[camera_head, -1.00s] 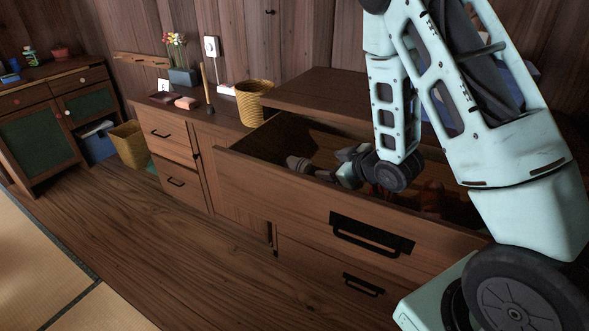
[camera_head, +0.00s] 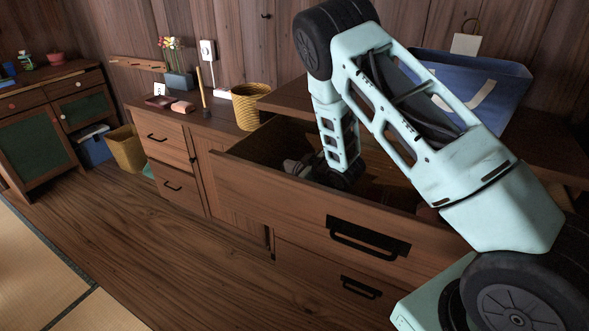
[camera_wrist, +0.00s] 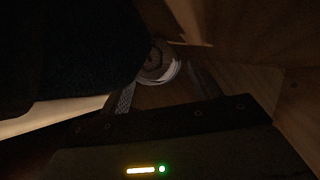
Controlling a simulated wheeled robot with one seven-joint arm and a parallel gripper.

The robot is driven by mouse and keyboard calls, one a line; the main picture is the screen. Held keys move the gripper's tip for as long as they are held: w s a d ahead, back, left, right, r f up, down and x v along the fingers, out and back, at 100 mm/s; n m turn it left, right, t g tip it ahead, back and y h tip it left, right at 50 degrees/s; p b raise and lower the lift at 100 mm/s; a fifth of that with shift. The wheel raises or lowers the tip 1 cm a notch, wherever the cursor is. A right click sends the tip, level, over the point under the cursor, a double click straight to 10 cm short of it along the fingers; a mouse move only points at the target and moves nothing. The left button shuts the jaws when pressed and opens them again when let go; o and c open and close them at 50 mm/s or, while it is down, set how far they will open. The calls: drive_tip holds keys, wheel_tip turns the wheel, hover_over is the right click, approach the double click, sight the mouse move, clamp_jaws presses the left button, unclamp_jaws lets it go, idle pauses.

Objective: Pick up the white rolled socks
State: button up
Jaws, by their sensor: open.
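In the wrist view, a pale rolled bundle with a white banded edge (camera_wrist: 160,68), which looks like the white rolled socks, lies in dim light just beyond my gripper (camera_wrist: 164,92). My gripper's fingers are apart, one on each side of the view below the bundle. They do not appear closed on it. In the head view, my arm reaches down into the open drawer (camera_head: 300,194), and the drawer front hides my gripper. A pale grey item (camera_head: 292,166) shows inside the drawer left of my wrist; I cannot tell whether it is the same bundle.
A large dark mass (camera_wrist: 65,45) fills the wrist view's upper left. Drawer walls stand close around my gripper. On the cabinet top are a yellow woven basket (camera_head: 250,106) and a blue bag (camera_head: 480,85) behind my arm. The wooden floor in front is clear.

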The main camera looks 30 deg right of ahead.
drive_tip(key=shift+x, duration=1.2)
drive_tip(key=c, duration=0.6)
drive_tip(key=shift+d+r, duration=0.1)
